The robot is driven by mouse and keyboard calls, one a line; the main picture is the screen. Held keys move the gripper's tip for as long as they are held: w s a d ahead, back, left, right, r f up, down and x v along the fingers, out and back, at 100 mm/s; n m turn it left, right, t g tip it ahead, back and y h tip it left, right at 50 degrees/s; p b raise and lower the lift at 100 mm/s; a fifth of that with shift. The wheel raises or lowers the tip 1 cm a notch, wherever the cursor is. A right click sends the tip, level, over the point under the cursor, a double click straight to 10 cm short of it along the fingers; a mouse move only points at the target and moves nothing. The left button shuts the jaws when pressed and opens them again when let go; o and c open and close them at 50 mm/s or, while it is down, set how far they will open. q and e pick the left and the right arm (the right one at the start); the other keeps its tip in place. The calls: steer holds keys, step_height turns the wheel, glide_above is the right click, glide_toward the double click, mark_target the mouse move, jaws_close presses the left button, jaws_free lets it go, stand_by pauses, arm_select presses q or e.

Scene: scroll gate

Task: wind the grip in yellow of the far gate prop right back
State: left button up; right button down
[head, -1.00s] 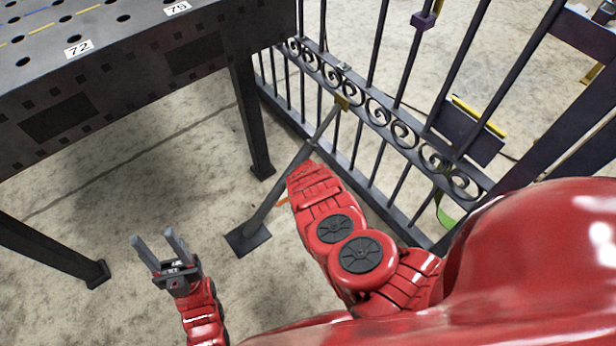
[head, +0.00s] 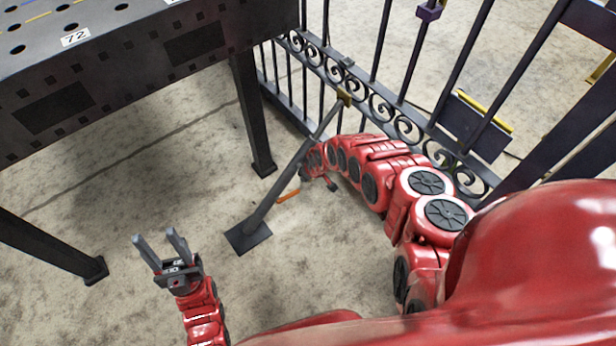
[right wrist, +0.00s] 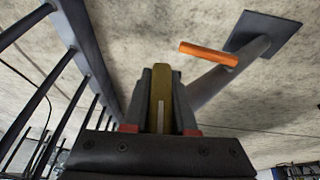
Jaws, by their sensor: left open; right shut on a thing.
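The gate prop (head: 285,185) is a dark strut slanting from a brownish bracket (head: 344,97) on the gate down to a square floor plate (head: 248,237). An orange bar (head: 288,196) sticks out from its lower part; it also shows in the right wrist view (right wrist: 208,54). In that wrist view the yellow grip (right wrist: 160,98) stands between the fingers of my right gripper (right wrist: 162,78), which is shut on it. In the head view the prop and my arm hide the yellow grip. My left gripper (head: 160,248) is open and empty above the floor at lower left.
The dark scrollwork gate (head: 375,112) runs close behind my right arm. A perforated metal table (head: 120,75) fills the upper left, with legs (head: 252,125) near the prop. A yellow-edged plate (head: 470,128) is on the gate. The floor around my left gripper is clear.

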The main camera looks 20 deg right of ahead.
steer(key=shift+f+y+b, duration=0.1)
steer(key=shift+y+b, duration=0.2)
steer(key=shift+s+a+g, duration=0.15)
steer(key=shift+s+g, duration=0.05)
steer(key=shift+g, duration=0.1)
stand_by(0.3)
steer(key=c, duration=0.7)
jaws_free()
steer(key=shift+w, duration=0.1)
steer(key=shift+r, duration=0.45)
steer(key=p+v, duration=0.3)
steer(key=v, duration=0.2)
steer(key=p+v, duration=0.4)
steer(key=v, duration=0.2)
steer(key=p+v, duration=0.3)
steer(key=v, duration=0.2)
steer(key=shift+s+d+r, duration=0.15)
steer(key=shift+s+d, duration=0.2)
